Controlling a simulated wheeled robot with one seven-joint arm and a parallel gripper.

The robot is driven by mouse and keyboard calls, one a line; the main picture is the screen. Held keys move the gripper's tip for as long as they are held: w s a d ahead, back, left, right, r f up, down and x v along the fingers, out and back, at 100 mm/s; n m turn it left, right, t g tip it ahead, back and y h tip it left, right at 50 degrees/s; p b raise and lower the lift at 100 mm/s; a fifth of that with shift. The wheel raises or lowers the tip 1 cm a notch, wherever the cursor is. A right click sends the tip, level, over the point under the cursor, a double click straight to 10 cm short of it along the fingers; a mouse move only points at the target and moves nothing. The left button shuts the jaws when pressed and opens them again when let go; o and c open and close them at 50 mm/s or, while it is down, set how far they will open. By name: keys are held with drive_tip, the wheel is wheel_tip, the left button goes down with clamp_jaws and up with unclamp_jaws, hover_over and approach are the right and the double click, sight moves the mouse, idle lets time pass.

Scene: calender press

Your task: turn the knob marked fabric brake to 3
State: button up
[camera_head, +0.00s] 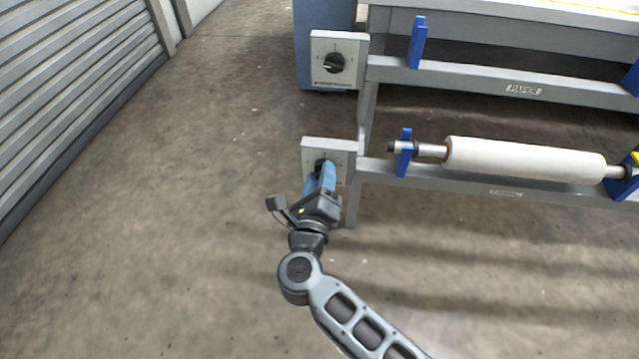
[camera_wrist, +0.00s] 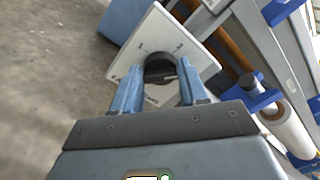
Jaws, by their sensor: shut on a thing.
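A black knob (camera_wrist: 160,68) sits on a white panel (camera_wrist: 138,48) in the wrist view, with my gripper (camera_wrist: 160,90) shut on it, one blue finger on each side. In the head view the same lower panel (camera_head: 312,147) is at the left end of the lower rail, and my gripper (camera_head: 320,176) covers most of its face. The knob's pointer and the panel's lettering are too small or hidden to read. A second black knob (camera_head: 333,63) is on the upper panel (camera_head: 350,45), clear of my gripper.
A white roll (camera_head: 525,160) lies in blue holders (camera_head: 403,153) to the right of the lower panel. The upper rail (camera_head: 480,85) carries a PAPER label. A blue cabinet (camera_head: 312,30) stands behind the upper panel. The concrete floor to the left is clear.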

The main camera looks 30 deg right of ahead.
drive_tip(key=shift+s+d+f+m+b, duration=0.1)
drive_tip(key=shift+m+b, duration=1.1)
drive_tip(key=shift+m, duration=0.75)
drive_tip(key=shift+s+m+b, duration=0.1)
drive_tip(key=shift+m+b, duration=1.1)
drive_tip(key=shift+m, duration=0.75)
drive_tip(key=o, duration=1.1)
drive_tip(key=shift+w, duration=0.1)
drive_tip(key=v, duration=0.8)
drive_tip(key=shift+d, duration=0.1)
